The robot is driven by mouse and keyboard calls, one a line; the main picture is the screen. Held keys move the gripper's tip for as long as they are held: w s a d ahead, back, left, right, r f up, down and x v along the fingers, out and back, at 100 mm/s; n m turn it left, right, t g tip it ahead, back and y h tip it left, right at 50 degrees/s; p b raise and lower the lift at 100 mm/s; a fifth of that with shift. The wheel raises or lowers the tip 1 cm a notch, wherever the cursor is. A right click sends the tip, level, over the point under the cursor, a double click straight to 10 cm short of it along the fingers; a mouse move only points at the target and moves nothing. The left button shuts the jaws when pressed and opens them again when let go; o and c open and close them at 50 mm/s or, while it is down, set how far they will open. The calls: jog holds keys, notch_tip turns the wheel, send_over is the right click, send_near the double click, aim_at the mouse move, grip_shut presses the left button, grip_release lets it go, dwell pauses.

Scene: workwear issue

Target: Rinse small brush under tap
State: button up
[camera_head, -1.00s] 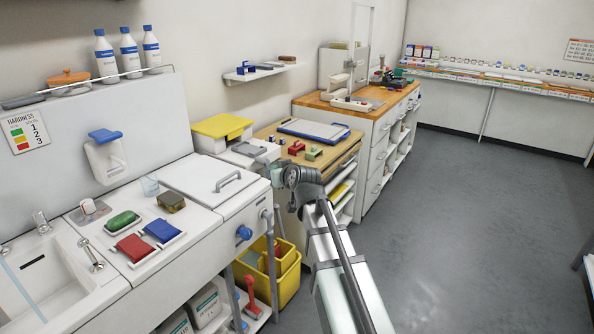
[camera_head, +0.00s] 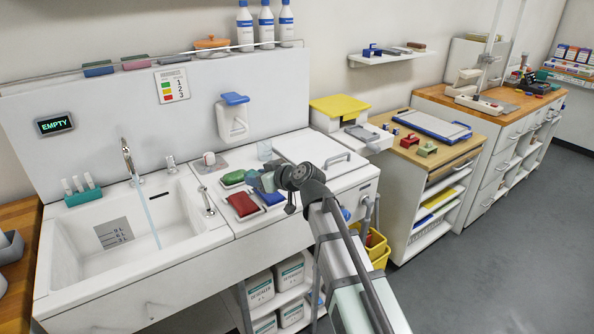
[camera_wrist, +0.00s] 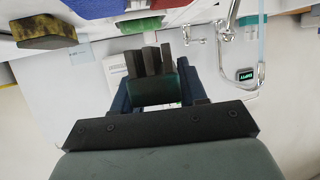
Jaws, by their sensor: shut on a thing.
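The tap (camera_head: 127,160) stands behind the white sink (camera_head: 75,290) at the left, and a thin stream of water falls from it into the basin. In the wrist view the tap (camera_wrist: 257,75) is at the upper right. My gripper (camera_wrist: 158,92) is shut on a dark green block with several dark grey tufts, which looks like the small brush (camera_wrist: 160,88). In the head view my gripper (camera_head: 267,182) is above the counter, right of the sink and apart from the water. My wrist partly hides what it holds there.
Red (camera_head: 243,205) and blue pads, a green pad (camera_head: 232,178) and a brown-and-yellow sponge (camera_wrist: 45,30) lie on the counter. A teal holder (camera_head: 83,196) is on the sink's back-left rim. A dark display (camera_head: 55,124) reads EMPTY.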

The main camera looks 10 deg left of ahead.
jog(key=s+a+f+n+g+y, duration=0.25)
jog(key=s+a+n+g, duration=0.4)
jog(key=s+a, duration=1.35)
jog(key=w+a+f, duration=0.2)
jog(key=w+a, duration=0.7)
jog(key=a, duration=0.3)
jog(key=shift+w+f+h, duration=0.3)
jog(key=shift+f+h, duration=0.05)
jog(key=shift+f, duration=0.05)
jog(key=shift+a+g, duration=0.1)
jog(key=shift+g, duration=0.15)
